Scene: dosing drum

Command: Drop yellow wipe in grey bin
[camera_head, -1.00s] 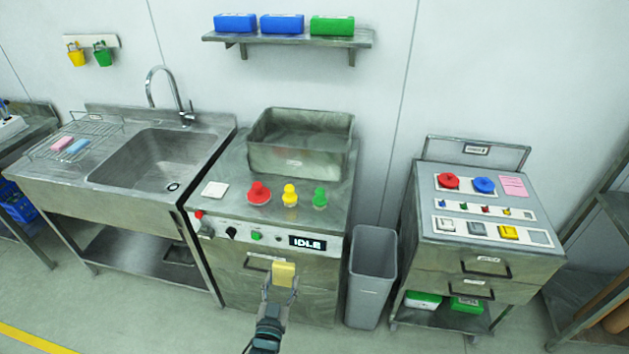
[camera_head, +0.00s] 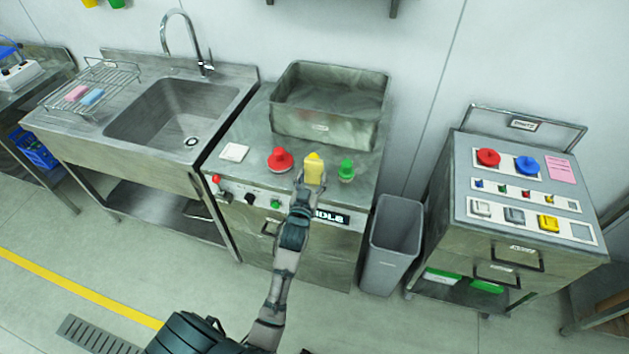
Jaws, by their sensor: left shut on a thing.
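The yellow wipe (camera_head: 314,173) is a small yellow block-like piece at the tip of my left gripper (camera_head: 310,183). My left gripper is shut on it, in front of the steel counter and left of the bin. The wipe partly covers a yellow knob-shaped piece behind it. The grey bin (camera_head: 388,245) stands upright on the floor between the counter and the cart, with its top open. Its floor is not clearly visible. My right gripper is not in the view.
The counter (camera_head: 222,172) carries a red piece (camera_head: 280,160), a green piece (camera_head: 346,170), a white pad (camera_head: 234,152) and a steel basin (camera_head: 325,128). A drawer cart (camera_head: 455,235) stands close right of the bin. A sink (camera_head: 170,112) is at left. Floor in front is clear.

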